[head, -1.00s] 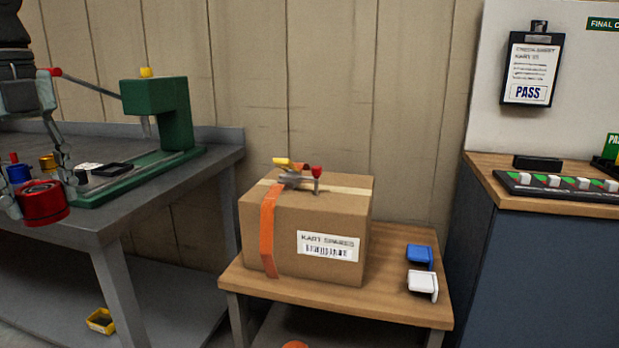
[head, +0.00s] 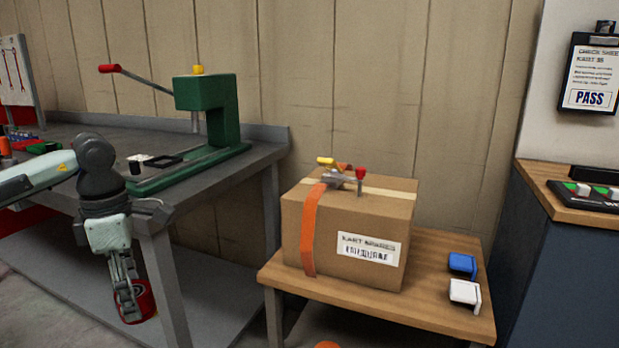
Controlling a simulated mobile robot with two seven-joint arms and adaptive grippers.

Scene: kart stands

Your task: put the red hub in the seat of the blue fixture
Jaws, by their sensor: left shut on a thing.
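The red hub (head: 146,299) is a round red piece held low in front of the grey bench, beside its front leg. My left gripper (head: 130,293) points down and is shut on the hub, and its fingers cover part of it. I cannot make out a fixture with a seat for certain. A small blue bracket-like piece (head: 462,264) lies on the low wooden table at the right, away from the gripper. My right gripper is not in view.
The grey bench (head: 262,152) carries a green press (head: 208,95) with a red-tipped lever. A cardboard box (head: 350,225) stands on the low wooden table (head: 440,300), with a white bracket-like piece (head: 465,291) near its right edge. A wood-topped cabinet (head: 545,200) stands at the right.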

